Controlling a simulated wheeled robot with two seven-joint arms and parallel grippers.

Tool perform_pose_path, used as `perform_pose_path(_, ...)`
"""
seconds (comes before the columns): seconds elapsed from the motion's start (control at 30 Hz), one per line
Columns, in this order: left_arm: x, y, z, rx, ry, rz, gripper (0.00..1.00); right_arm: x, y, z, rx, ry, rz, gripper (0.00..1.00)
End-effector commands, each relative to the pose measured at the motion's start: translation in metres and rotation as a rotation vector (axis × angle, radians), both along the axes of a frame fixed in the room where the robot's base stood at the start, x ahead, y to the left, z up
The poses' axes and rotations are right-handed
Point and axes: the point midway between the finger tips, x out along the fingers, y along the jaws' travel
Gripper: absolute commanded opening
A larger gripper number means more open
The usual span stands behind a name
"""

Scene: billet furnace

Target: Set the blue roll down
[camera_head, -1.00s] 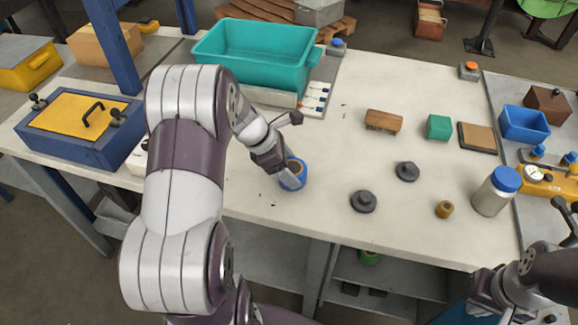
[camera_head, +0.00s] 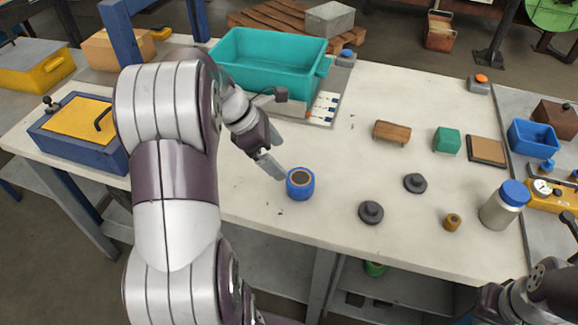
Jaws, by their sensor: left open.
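The blue roll (camera_head: 300,184), a short blue ring with a brown core, stands upright on the white table (camera_head: 330,226) near its front edge. My left gripper (camera_head: 277,168) is open, just to the upper left of the roll and apart from it. Its fingers are empty. My right gripper is not clearly visible; only part of my right arm shows at the lower right corner.
A teal bin (camera_head: 268,62) stands behind my left gripper. Two dark knobbed discs (camera_head: 371,212) (camera_head: 415,183), a small brown roll (camera_head: 452,222) and a blue-capped jar (camera_head: 503,205) stand to the right. A brush (camera_head: 391,132) and green block (camera_head: 447,140) lie farther back.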

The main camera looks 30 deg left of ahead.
Motion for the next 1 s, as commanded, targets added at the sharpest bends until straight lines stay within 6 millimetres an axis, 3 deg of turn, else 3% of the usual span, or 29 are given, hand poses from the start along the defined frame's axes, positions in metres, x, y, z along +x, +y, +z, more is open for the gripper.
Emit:
perform_pose_path(0.17,0.002,0.002,0.018,-0.022,-0.012,0.048,0.97,0.000,0.000,0.000,0.000,0.000,0.000,0.00)
perform_pose_path(0.27,0.039,-0.023,0.032,-0.167,-0.064,0.330,0.97,0.000,0.000,0.000,0.000,0.000,0.000,0.00)
perform_pose_path(0.37,0.086,-0.049,0.051,-0.496,-0.062,0.910,0.97,0.000,0.000,0.000,0.000,0.000,0.000,0.00)
perform_pose_path(0.43,0.096,-0.054,0.051,-0.780,0.033,1.414,0.97,0.000,0.000,0.000,0.000,0.000,0.000,0.00)
perform_pose_path(0.47,0.092,-0.054,0.045,-0.895,0.093,1.636,0.97,0.000,0.000,0.000,0.000,0.000,0.000,0.00)
perform_pose_path(0.53,0.066,-0.058,0.022,-1.123,0.260,2.149,0.97,0.000,0.000,0.000,0.000,0.000,0.000,0.00)
perform_pose_path(0.6,0.023,-0.069,-0.007,-1.266,0.420,2.632,0.97,0.000,0.000,0.000,0.000,0.000,0.000,0.00)
perform_pose_path(0.63,0.003,-0.076,-0.018,1.298,-0.477,-2.820,0.97,0.000,0.000,0.000,0.000,0.000,0.000,0.00)
perform_pose_path(0.7,-0.041,-0.095,-0.038,1.040,-0.453,-2.526,0.97,0.000,0.000,0.000,0.000,0.000,0.000,0.00)
perform_pose_path(0.8,-0.086,-0.118,-0.052,0.804,-0.399,-2.258,0.97,0.000,0.000,0.000,0.000,0.000,0.000,0.00)
perform_pose_path(0.9,-0.105,-0.129,-0.056,0.707,-0.368,-2.143,0.97,0.000,0.000,0.000,0.000,0.000,0.000,0.00)
perform_pose_path(1.0,-0.107,-0.131,-0.056,0.692,-0.361,-2.125,0.97,0.000,0.000,0.000,0.000,0.000,0.000,0.00)
